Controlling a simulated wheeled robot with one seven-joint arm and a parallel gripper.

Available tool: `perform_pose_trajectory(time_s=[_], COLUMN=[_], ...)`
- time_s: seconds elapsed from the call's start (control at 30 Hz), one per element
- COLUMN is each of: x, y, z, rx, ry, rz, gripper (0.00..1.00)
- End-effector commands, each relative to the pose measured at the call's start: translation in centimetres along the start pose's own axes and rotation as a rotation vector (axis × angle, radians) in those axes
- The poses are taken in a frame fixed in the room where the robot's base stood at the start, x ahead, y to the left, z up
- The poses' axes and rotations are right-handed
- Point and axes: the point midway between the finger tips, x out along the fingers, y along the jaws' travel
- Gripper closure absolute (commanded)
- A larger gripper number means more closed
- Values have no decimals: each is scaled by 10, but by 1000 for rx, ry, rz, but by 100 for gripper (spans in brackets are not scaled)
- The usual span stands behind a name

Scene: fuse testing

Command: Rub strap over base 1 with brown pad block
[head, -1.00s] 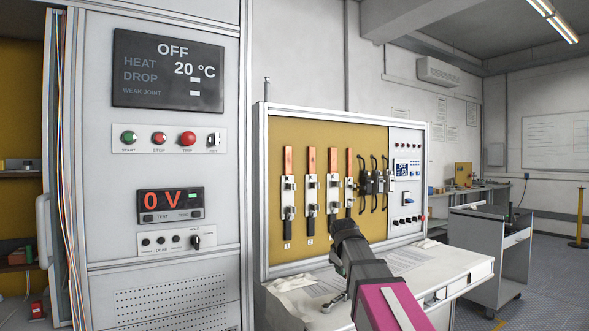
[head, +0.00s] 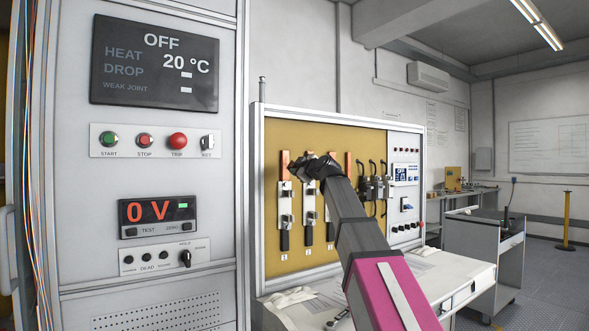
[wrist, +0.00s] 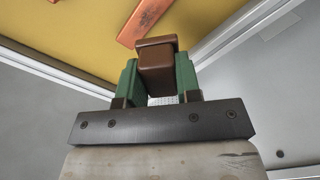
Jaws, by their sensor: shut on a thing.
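My gripper (head: 300,167) is raised in front of the yellow panel (head: 327,134), near the top of the left bases. In the wrist view its green fingers (wrist: 156,78) are shut on the brown pad block (wrist: 155,56), which sticks out beyond the fingertips. The copper strap over base 1 (head: 285,162) shows just left of my gripper in the head view. Base 1 (head: 284,218) is the leftmost base, below that strap. A copper strap (wrist: 148,18) lies beyond the block in the wrist view, with a visible gap. I cannot tell which strap that is.
More bases stand to the right, one partly behind my arm; black cables (head: 372,180) hang beyond. The panel's metal frame (head: 258,190) borders it. A grey cabinet (head: 155,280) stands close on the left. The bench (head: 455,277) juts out below.

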Motion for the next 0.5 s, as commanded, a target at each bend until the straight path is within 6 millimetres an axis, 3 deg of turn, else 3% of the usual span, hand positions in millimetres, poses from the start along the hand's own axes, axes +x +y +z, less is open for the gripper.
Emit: perform_pose_trajectory(time_s=[0.27, 0.5], x=[8, 28], y=[5, 5], z=[-5, -5], rx=[1, 1], ry=[6, 6], rz=[8, 7], gripper=[88, 88])
